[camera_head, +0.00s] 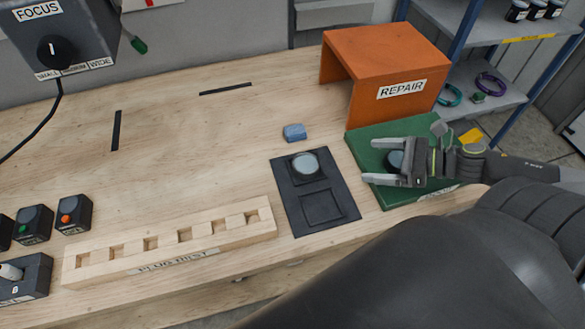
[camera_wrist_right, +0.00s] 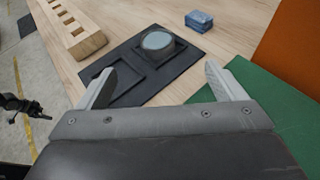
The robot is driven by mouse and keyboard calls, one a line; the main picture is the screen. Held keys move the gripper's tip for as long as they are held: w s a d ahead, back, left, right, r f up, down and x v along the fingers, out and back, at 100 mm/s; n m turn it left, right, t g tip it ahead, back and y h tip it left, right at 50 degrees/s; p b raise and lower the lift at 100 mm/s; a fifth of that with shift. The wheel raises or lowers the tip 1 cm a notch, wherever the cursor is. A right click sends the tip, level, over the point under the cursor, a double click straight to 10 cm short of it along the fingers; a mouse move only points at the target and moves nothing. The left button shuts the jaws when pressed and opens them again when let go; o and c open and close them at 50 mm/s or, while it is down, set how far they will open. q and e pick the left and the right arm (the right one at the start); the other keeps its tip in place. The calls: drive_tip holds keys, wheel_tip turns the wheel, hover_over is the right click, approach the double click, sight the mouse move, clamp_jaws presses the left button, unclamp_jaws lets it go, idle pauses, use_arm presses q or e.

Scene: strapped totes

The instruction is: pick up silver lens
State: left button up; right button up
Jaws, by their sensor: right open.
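The silver lens (camera_head: 305,165) looks like a pale round disc with a dark rim. It sits in the far recess of a black two-recess tray (camera_head: 283,190) on the bench. In the right wrist view, the lens (camera_wrist_right: 157,41) lies beyond the fingertips, roughly between their lines. My right gripper (camera_head: 364,160) is open and empty, held above the green mat to the right of the tray, its fingers pointing left toward the tray. It also shows in its wrist view (camera_wrist_right: 158,72), apart from the lens.
A blue block (camera_head: 294,132) lies just behind the tray. A wooden slotted rack (camera_head: 170,246) lies left of the tray.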

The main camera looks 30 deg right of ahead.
drive_tip(key=shift+s+f+n+g+b, duration=0.15)
drive_tip(key=shift+f+n+b, duration=0.15)
drive_tip(key=shift+f, duration=0.2)
drive_tip(key=shift+s+f+n+g+b, duration=0.15)
drive_tip(key=shift+f+n, duration=0.15)
drive_tip(key=shift+f, duration=0.15)
drive_tip(key=shift+a+f+y+b, duration=0.1)
drive_tip(key=shift+f+y+b, duration=0.05)
drive_tip(key=shift+y+b, duration=0.15)
drive_tip(key=b, duration=0.7)
approach(307, 164)
drive_tip(key=shift+s+d+f, duration=0.2)
drive_tip(key=shift+s+d, duration=0.05)
drive_tip(key=shift+s, duration=0.4)
drive_tip(key=shift+w+a, duration=0.25)
drive_tip(key=shift+b+x, duration=0.65)
drive_tip(key=shift+x, duration=1.5)
drive_tip(key=shift+w+a+r, duration=0.1)
drive_tip(key=shift+w+a, duration=0.1)
drive_tip(key=shift+w, duration=0.2)
drive_tip(key=p+x, duration=0.1)
drive_tip(key=x, duration=0.2)
drive_tip(key=shift+w, duration=0.3)
use_arm(q)
wheel_tip(307, 164, down, 9)
drive_tip(key=shift+f, duration=0.2)
use_arm(e)
drive_tip(key=shift+w+a+f, duration=0.25)
drive_tip(key=shift+w+a, duration=0.05)
drive_tip(key=shift+w, duration=0.05)
